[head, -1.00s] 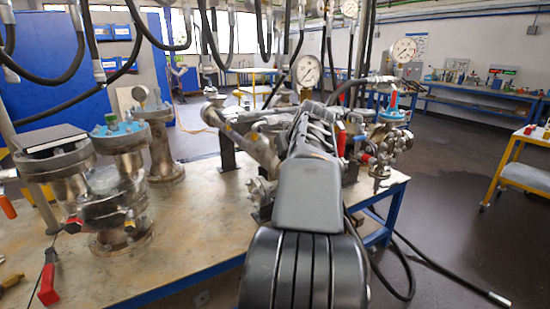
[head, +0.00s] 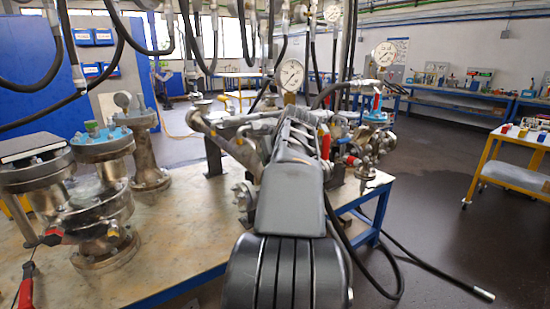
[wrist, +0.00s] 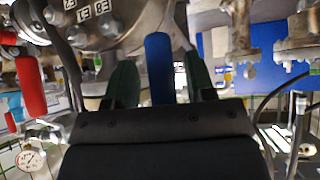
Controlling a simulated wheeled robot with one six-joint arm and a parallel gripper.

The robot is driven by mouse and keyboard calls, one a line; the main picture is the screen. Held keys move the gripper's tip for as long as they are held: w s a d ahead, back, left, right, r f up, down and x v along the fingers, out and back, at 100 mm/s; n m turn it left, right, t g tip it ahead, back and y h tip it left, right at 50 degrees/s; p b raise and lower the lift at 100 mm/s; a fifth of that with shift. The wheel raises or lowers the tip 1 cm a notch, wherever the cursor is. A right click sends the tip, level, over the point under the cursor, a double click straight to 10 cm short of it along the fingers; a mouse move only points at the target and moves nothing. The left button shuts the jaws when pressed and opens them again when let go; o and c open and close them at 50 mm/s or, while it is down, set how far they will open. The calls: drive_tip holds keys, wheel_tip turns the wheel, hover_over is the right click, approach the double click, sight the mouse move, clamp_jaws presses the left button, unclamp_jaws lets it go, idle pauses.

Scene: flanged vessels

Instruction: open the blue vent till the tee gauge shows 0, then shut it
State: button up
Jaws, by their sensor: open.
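The blue vent handle (wrist: 159,68) stands upright in the wrist view, between the two green fingers of my gripper (wrist: 157,82). The fingers are apart, with a narrow gap visible on each side of the handle.
A red handle (wrist: 31,87) hangs left of my gripper in the wrist view. Large flanged vessels (head: 100,185) stand on the table's left side. Hoses hang overhead, and a black hose (head: 430,265) lies on the floor. A yellow cart (head: 515,172) stands right; floor between is open.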

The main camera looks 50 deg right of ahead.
drive_tip(key=p+v, duration=0.1)
drive_tip(key=v, duration=1.3)
drive_tip(key=shift+p, duration=0.4)
drive_tip(key=shift+d, duration=0.1)
wheel_tip(320, 180, down, 6)
drive_tip(key=d+m+g, duration=0.1)
drive_tip(key=m, duration=0.2)
drive_tip(key=w+a+f+g+y+p, duration=0.2)
drive_tip(key=w+a+f+p, duration=0.3)
drive_tip(key=a, duration=0.3)
drive_tip(key=s+a+f+n+g+y+p, duration=0.1)
drive_tip(key=a+n+p, duration=0.8)
drive_tip(key=a, duration=1.5)
wheel_tip(320, 180, down, 2)
drive_tip(key=shift+s+a+f+y+p, duration=0.15)
drive_tip(key=shift+s+a+y+p, duration=0.15)
drive_tip(key=shift+y+p, duration=0.5)
